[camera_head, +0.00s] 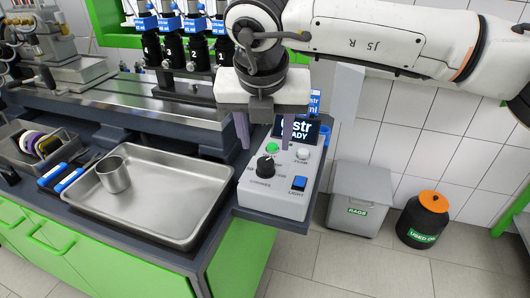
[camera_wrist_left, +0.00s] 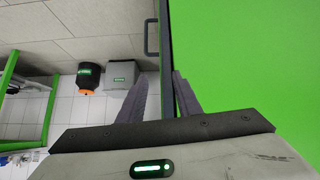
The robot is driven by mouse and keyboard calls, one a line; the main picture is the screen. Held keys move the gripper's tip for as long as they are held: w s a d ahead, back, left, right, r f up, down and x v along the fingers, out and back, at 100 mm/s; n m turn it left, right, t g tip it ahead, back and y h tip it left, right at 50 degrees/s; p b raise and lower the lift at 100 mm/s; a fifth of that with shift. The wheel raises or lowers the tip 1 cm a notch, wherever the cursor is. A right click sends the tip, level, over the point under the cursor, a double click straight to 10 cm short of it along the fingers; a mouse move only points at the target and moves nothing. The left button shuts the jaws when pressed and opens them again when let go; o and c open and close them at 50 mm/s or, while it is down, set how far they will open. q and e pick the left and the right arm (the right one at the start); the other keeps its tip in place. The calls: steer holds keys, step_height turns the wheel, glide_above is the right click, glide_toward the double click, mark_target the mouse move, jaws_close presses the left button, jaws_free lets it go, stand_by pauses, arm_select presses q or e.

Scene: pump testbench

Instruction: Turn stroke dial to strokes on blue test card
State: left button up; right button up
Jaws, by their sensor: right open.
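The stroke dial is a black knob (camera_head: 265,166) on the sloping top of the light grey control box (camera_head: 272,195). The dark display (camera_head: 312,131) behind it reads "str" and "ADY"; my right gripper hides part of it. A blue and white card (camera_head: 315,101) with "str" and "ml" stands behind the display, its left part hidden, so its number cannot be read. My right gripper (camera_head: 264,135) is open and empty above the box, pointing down, fingers short of the dial. My left gripper (camera_wrist_left: 162,76) shows only in the left wrist view, fingers apart and empty, beside a green panel.
A green button (camera_head: 271,146), a white button (camera_head: 303,154) and a blue light switch (camera_head: 298,183) surround the dial. A metal tray (camera_head: 180,185) with a steel cup (camera_head: 113,174) lies left. A rags bin (camera_head: 360,197) and a black can (camera_head: 422,221) stand on the floor.

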mark_target(266, 162)
steer(key=x, duration=0.8)
steer(key=shift+a+f+p, duration=0.1)
steer(key=shift+f+p, duration=0.05)
steer(key=shift+p, duration=0.2)
steer(key=c, duration=1)
